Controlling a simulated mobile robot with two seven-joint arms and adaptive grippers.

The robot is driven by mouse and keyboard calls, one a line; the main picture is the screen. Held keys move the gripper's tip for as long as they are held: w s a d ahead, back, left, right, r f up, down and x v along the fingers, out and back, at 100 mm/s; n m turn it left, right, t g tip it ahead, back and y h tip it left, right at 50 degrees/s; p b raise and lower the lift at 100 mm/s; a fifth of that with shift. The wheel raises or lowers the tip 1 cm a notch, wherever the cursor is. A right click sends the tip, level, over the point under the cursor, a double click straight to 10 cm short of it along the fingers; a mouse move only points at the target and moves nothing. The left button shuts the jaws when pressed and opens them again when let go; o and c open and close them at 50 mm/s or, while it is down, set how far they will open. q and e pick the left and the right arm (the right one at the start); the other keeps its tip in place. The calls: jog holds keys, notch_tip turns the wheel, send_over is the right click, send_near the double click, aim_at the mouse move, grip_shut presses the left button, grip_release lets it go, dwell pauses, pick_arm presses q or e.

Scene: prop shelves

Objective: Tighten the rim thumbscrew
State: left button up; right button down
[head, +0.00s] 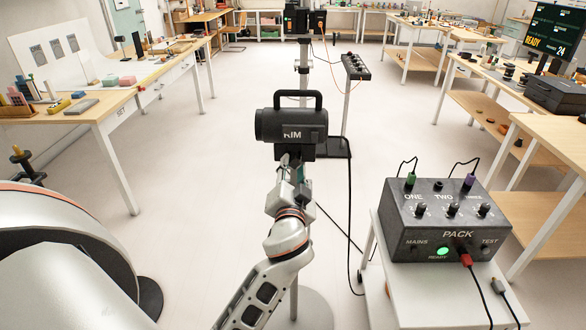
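The black lamp head marked RIM (291,127) stands in the middle of the head view, with a handle on top and a stand below it. My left gripper (291,165) reaches up from below to the lamp's underside, in front of its mount. The rim thumbscrew cannot be made out; the gripper and lamp cover that spot. The fingers are too small and overlapped to tell whether they are open or shut, or touching anything. My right gripper is not in view.
A dark power pack (446,222) with knobs, several plugged cables and a lit green READY light sits on a white cart (388,292) at right. A black cable hangs right of the lamp stand. Workbenches line both sides; the floor (215,130) between is mostly clear.

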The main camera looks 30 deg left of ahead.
pick_arm(q)
jog(key=shift+s+d, duration=0.1)
jog(key=shift+s, duration=0.1)
jog(key=v, duration=0.7)
dwell(0.6)
jog(key=s+d+f+m+g+h, duration=0.1)
jog(key=s+d+f+h, duration=0.15)
jog(key=f, duration=0.45)
jog(key=s+d+f+m+h, duration=0.1)
jog(key=d+f+h, duration=0.2)
jog(key=f, duration=0.4)
jog(key=s+d+f+m+g+h, duration=0.1)
jog(key=d+f+h, duration=0.2)
jog(key=f, duration=0.4)
jog(key=s+d+f+g+h, duration=0.2)
jog(key=s+d+f+h, duration=0.2)
jog(key=s+f, duration=0.8)
jog(key=shift+s, duration=0.25)
